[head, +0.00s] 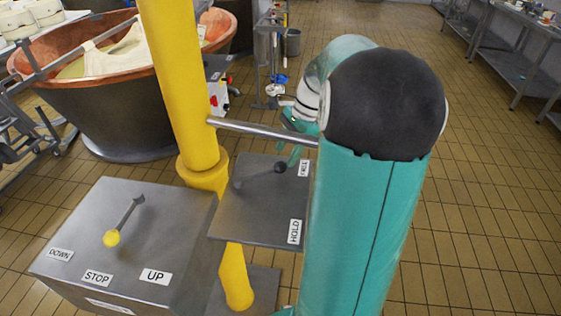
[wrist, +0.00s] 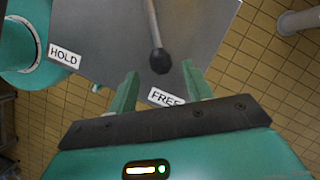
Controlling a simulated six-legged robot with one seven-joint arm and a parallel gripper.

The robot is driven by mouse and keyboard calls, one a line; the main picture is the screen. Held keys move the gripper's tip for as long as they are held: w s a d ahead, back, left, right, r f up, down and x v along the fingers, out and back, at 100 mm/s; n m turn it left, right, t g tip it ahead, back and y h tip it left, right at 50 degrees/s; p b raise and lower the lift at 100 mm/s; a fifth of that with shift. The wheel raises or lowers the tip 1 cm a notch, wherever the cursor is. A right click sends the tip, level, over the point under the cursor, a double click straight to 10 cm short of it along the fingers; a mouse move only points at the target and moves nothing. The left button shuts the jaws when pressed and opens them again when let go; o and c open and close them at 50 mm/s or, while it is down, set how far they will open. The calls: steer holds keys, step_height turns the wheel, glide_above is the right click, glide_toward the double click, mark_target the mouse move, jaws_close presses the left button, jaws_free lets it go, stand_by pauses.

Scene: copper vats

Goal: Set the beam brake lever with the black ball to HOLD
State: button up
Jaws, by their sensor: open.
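The brake lever's black ball (head: 280,167) stands at the FREE label (head: 304,168) on a grey metal plate (head: 258,212). The HOLD label (head: 294,231) is at the plate's nearer right corner. In the wrist view, the black ball (wrist: 160,61) is on its rod just beyond the fingertips, with the FREE label (wrist: 166,97) between the fingers in the picture and HOLD (wrist: 65,56) at left. My gripper (wrist: 160,78) is open and empty, apart from the ball. In the head view, my arm hides most of the gripper.
A grey box (head: 170,225) left of the plate carries a yellow-ball lever (head: 111,238) with DOWN, STOP and UP labels. A yellow post (head: 180,80) stands behind, with a horizontal metal bar (head: 255,130) above the plate. A copper vat (head: 95,105) is at back left. The tiled floor at right is clear.

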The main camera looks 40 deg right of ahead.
mark_target(281, 162)
steer(key=shift+x, duration=2.15)
